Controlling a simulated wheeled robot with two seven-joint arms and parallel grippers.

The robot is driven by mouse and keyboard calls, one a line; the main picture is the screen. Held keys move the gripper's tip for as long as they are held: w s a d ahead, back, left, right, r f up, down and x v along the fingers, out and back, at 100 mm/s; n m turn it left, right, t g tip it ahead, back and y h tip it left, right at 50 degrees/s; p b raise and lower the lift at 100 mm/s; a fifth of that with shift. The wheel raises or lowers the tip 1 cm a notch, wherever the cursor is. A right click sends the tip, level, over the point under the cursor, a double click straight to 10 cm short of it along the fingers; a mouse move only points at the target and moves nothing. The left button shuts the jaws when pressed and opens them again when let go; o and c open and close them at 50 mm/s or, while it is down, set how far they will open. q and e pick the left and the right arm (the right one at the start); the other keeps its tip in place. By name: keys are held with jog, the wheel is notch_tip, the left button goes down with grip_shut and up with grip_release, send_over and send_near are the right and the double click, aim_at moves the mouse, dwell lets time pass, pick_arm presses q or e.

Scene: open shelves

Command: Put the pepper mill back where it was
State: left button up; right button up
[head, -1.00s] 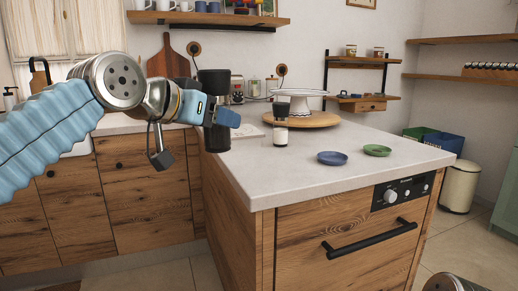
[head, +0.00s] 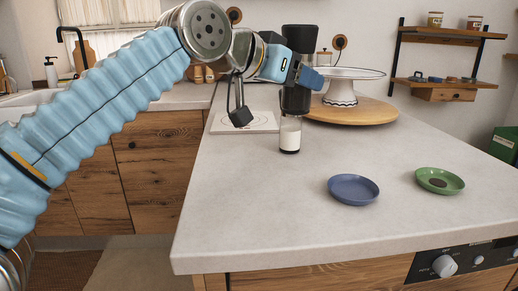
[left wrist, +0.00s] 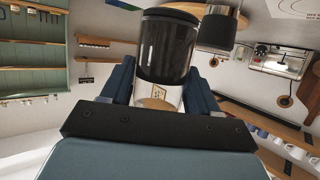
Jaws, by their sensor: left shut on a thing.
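The held mill hides the second mill's top. In the left wrist view the held mill (left wrist: 165,48) stands between the fingers (left wrist: 160,92), with its dark see-through part and a pale marked part showing. My right gripper is out of view.
The pale counter (head: 255,205) is clear in front. A blue saucer (head: 353,189) and a green saucer (head: 440,180) lie to the right. A white cake stand (head: 341,92) on a round wooden board (head: 375,111) stands close behind the mills.

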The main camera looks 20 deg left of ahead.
pick_arm(q)
jog(key=shift+w+a+f, duration=0.15)
jog(key=shift+w+a, duration=0.1)
jog(key=shift+w+a+f+b, duration=0.6)
jog(key=shift+a+f+b, duration=0.1)
jog(key=shift+a+f, duration=1.45)
jog(key=shift+w+a+f+b, duration=0.55)
jog(key=shift+a+f+b, duration=0.1)
jog(key=shift+a+f, duration=1.45)
jog(key=shift+w+a+f+b, duration=0.6)
jog(key=shift+a+f+b, duration=0.1)
jog(key=shift+a+f, duration=1.45)
jog(key=shift+r, duration=0.1)
jog(key=shift+f, duration=0.2)
jog(key=o, duration=1.4)
jog(key=shift+r, duration=0.15)
